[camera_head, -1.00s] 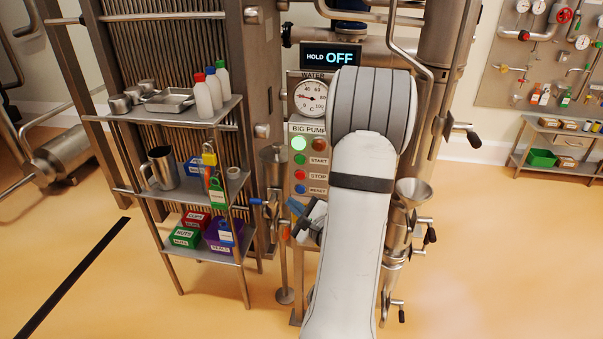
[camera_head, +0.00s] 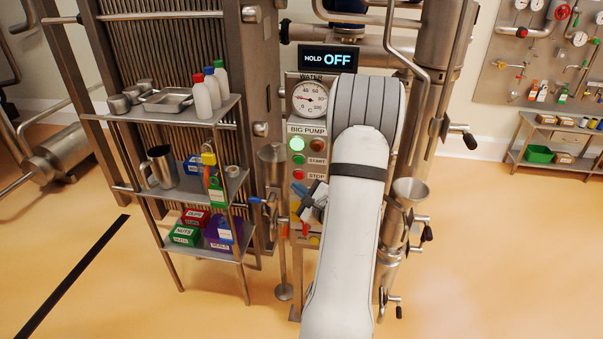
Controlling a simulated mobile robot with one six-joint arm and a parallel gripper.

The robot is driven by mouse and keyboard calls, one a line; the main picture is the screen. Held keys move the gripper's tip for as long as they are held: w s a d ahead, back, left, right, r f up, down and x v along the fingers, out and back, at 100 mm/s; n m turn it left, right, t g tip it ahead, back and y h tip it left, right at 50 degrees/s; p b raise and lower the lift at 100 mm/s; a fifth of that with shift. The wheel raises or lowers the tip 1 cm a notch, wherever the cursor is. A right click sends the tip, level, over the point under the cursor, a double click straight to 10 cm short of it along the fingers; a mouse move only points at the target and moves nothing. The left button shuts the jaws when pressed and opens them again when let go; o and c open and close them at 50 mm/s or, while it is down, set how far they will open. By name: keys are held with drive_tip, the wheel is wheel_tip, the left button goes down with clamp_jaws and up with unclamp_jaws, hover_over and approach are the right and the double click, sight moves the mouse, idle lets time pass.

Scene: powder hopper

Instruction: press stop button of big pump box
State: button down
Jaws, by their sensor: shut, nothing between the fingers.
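The big pump box (camera_head: 307,130) stands upright behind my arm, with a "BIG PUMP" label and a lit green lamp at its left. Its red stop button (camera_head: 298,175) is visible beside the "STOP" label, below the green start button (camera_head: 298,160). My gripper (camera_head: 300,192) is shut and empty, just below the stop button in the picture. I cannot tell how far it is from the panel. The gripper covers the reset button's label and the panel's lower part. The display (camera_head: 328,58) above reads "HOLD OFF".
A metal shelf rack (camera_head: 190,190) with bottles, a jug and bins stands close on the left. A blue-handled valve (camera_head: 262,201) sits between rack and panel. A metal funnel (camera_head: 410,190) and pipes are right of my arm. Open floor lies in front.

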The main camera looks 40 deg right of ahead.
drive_tip(key=shift+w+d, duration=0.5)
drive_tip(key=shift+d, duration=0.1)
drive_tip(key=shift+b, duration=0.3)
idle(1.4)
drive_tip(key=shift+w+d+b, duration=0.25)
drive_tip(key=shift+d+b, duration=0.05)
drive_tip(key=shift+w+d+b, duration=0.25)
drive_tip(key=shift+d+b, duration=0.05)
drive_tip(key=shift+b, duration=0.05)
idle(0.6)
idle(0.4)
drive_tip(key=shift+s+a+b, duration=0.5)
drive_tip(key=shift+s+a, duration=0.05)
drive_tip(key=shift+a, duration=0.05)
